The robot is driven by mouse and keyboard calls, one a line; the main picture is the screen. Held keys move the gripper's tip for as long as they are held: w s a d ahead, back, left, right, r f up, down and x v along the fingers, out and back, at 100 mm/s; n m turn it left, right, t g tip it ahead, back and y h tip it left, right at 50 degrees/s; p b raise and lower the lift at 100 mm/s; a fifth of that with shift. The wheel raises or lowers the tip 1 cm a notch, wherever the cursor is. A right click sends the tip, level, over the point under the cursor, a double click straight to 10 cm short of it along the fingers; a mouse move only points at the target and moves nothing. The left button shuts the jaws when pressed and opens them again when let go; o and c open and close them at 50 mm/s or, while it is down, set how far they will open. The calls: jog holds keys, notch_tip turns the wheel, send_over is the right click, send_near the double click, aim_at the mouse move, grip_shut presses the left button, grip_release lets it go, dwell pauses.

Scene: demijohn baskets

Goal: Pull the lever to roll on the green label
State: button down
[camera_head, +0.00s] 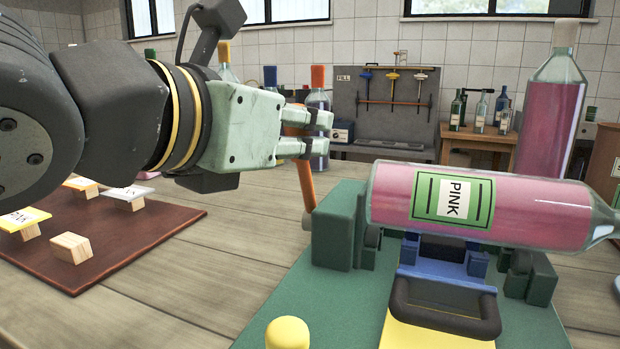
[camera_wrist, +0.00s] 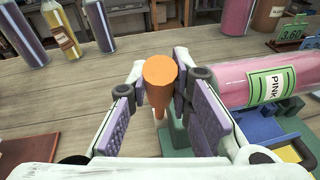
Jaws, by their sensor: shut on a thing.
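The orange lever (camera_head: 306,184) rises from the left side of a dark green labelling machine (camera_head: 334,238), leaning slightly left at its top. My gripper (camera_head: 318,130) is shut on the lever near its upper end. In the wrist view the orange lever top (camera_wrist: 160,72) stands between my two purple-padded fingers (camera_wrist: 160,100). A bottle of pink liquid (camera_head: 540,213) lies on its side across the machine, neck to the right. A green label (camera_head: 452,199) reading "PINK" lies on the bottle's upper front side; its hidden edges cannot be seen.
A blue carriage with a dark handle (camera_head: 445,318) sits in front of the bottle. A yellow knob (camera_head: 287,333) stands at the front left. A brown board (camera_head: 120,240) with label blocks lies left. An upright pink bottle (camera_head: 552,110) stands behind. Bare table lies between board and machine.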

jog(key=s+f+t+b, duration=0.1)
jog(key=b, duration=0.2)
jog(key=s+a+f+t+h+b, duration=0.1)
jog(key=b, duration=0.2)
jog(key=s+f+t+h+b, duration=0.1)
jog(key=s+t+b, duration=0.1)
jog(key=b, duration=0.1)
jog(key=shift+s+a+m, duration=0.1)
jog(key=shift+a+m, duration=0.1)
jog(key=shift+m, duration=0.2)
jog(key=c, duration=1.4)
grip_release()
jog(key=shift+c, duration=0.2)
jog(key=shift+r, duration=0.1)
notch_tip(320, 180, up, 10)
